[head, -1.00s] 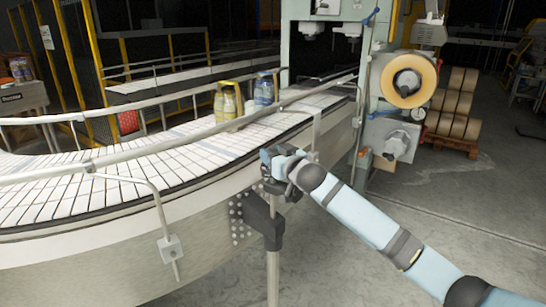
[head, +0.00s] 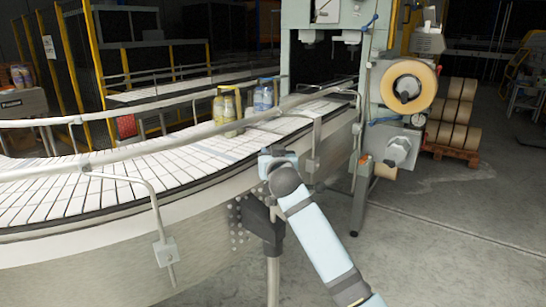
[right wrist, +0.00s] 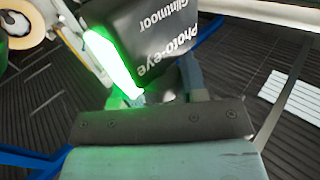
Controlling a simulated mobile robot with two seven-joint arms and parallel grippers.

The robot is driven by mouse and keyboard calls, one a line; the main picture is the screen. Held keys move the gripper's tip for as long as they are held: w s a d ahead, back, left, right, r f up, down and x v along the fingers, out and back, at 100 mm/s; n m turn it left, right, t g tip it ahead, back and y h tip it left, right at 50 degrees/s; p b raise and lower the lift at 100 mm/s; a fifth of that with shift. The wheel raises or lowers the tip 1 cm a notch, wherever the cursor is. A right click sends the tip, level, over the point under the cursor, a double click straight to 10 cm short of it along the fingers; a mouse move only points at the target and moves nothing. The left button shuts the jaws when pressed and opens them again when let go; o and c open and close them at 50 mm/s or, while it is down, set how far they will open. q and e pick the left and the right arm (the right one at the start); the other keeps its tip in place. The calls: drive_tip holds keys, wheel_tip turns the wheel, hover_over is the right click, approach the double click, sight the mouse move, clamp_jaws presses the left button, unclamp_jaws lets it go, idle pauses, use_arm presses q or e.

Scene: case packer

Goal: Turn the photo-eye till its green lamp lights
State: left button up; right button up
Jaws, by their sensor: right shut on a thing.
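The photo-eye (right wrist: 150,35) is a dark box with white lettering in the right wrist view. A lamp strip (right wrist: 112,62) along its edge glows bright green. My right gripper (right wrist: 166,96) is shut on the photo-eye, with the finger ends partly hidden behind the box. In the head view my right gripper (head: 274,158) is at the conveyor's near side, above a dark bracket (head: 262,220) on a post. The photo-eye cannot be made out there. My left gripper is not in view.
The curved conveyor (head: 150,172) has a guard rail along its near edge. A machine with a tape roll (head: 408,86) stands to the right. Open floor (head: 450,230) lies at lower right.

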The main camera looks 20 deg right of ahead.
drive_tip(key=o, duration=0.9)
drive_tip(key=shift+s, duration=0.1)
drive_tip(key=shift+s, duration=0.4)
drive_tip(key=s+a+b, duration=0.1)
drive_tip(key=s, duration=1.1)
drive_tip(key=shift+s+a, duration=0.35)
drive_tip(key=shift+s, duration=0.05)
drive_tip(key=shift+f, duration=0.1)
